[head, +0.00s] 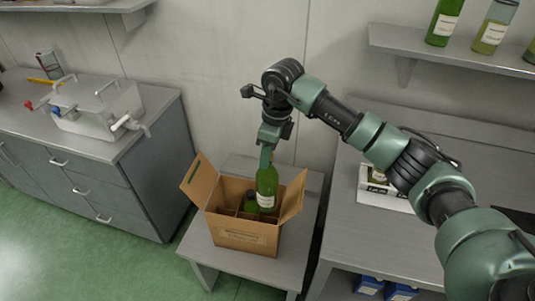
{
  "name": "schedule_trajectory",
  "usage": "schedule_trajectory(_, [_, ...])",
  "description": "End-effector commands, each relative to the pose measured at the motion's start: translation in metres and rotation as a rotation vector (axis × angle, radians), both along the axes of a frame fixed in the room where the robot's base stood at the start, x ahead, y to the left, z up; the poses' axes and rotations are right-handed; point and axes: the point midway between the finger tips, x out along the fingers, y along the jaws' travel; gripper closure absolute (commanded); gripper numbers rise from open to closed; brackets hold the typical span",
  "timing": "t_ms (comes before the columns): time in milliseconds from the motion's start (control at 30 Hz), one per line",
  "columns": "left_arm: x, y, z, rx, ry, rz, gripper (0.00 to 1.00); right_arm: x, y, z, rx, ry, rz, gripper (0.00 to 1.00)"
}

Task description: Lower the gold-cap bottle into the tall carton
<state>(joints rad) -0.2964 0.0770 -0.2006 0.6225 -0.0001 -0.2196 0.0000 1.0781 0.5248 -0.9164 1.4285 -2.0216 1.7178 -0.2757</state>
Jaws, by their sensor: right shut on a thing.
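My right gripper (267,150) is shut on the top of a green bottle (267,182) with a pale label. The bottle hangs upright over the open carton (247,238), and its lower part is down between the carton's walls. The gripper covers the bottle's top, so I cannot see its cap colour. The carton stands on a low grey table with its flaps spread open. I cannot tell whether the held bottle touches the bottom. My left gripper is out of view.
The low table (197,246) has bare room around the carton. A grey bench with a white tray (385,196) stands at right. A shelf (450,56) with several bottles hangs at upper right. A metal tank (97,106) sits on the left cabinet.

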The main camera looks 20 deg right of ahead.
Motion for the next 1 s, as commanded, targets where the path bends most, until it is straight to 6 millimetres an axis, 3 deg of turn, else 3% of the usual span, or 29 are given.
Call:
schedule_trajectory(300, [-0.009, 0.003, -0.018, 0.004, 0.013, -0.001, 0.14, 0.000, 0.001, -0.033, 0.002, -0.002, 0.003, 1.00])
schedule_trajectory(1000, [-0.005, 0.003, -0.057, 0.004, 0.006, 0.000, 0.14, 0.000, 0.001, -0.109, 0.003, -0.003, 0.003, 1.00])
